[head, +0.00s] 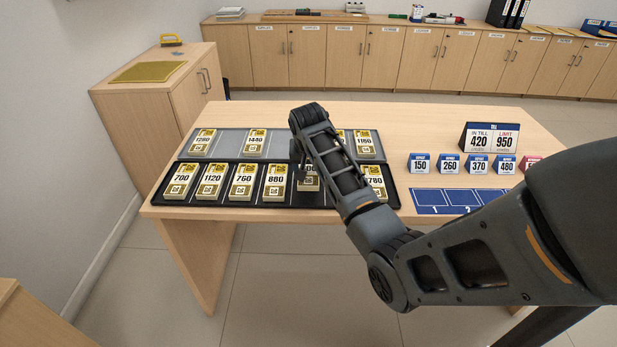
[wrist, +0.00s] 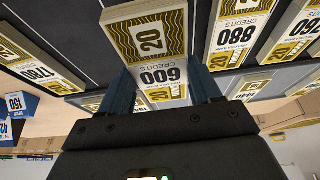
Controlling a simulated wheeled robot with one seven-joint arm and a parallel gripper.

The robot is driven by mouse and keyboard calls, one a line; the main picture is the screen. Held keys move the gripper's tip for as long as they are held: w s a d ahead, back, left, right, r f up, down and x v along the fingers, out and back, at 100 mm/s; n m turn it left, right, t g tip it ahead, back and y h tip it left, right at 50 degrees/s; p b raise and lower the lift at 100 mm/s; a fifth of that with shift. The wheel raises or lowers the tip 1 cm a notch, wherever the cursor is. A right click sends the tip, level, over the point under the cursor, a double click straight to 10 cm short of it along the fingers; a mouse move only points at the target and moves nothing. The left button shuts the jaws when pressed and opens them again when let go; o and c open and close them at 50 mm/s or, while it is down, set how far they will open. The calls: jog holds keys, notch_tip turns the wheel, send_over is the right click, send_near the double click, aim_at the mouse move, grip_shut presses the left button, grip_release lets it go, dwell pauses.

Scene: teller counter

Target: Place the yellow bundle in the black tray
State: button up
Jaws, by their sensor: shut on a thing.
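My gripper (wrist: 163,80) is shut on a bundle (wrist: 150,35) marked 600 credits, with a yellow-and-black patterned band and a 20 on it. One finger is on each side. In the head view my arm partly hides this bundle (head: 309,184), which is in or just above the front row of the black tray (head: 227,200); I cannot tell if it touches the tray floor. The black tray also holds similar yellow-banded bundles marked 700 (head: 182,182), 1120 (head: 211,182), 760 (head: 243,182), 880 (head: 275,182) and, at the right end, 1780 (head: 375,183).
A grey tray (head: 228,146) behind holds bundles marked 1280 (head: 202,142), 1440 (head: 254,143) and 1180 (head: 365,143), with another partly hidden by my arm. Blue numbered cards (head: 420,163), a till sign (head: 490,137) and a blue mat (head: 430,202) lie right.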

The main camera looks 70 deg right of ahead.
jog(key=shift+f, duration=2)
jog(key=shift+f, duration=0.2)
jog(key=o, duration=1.1)
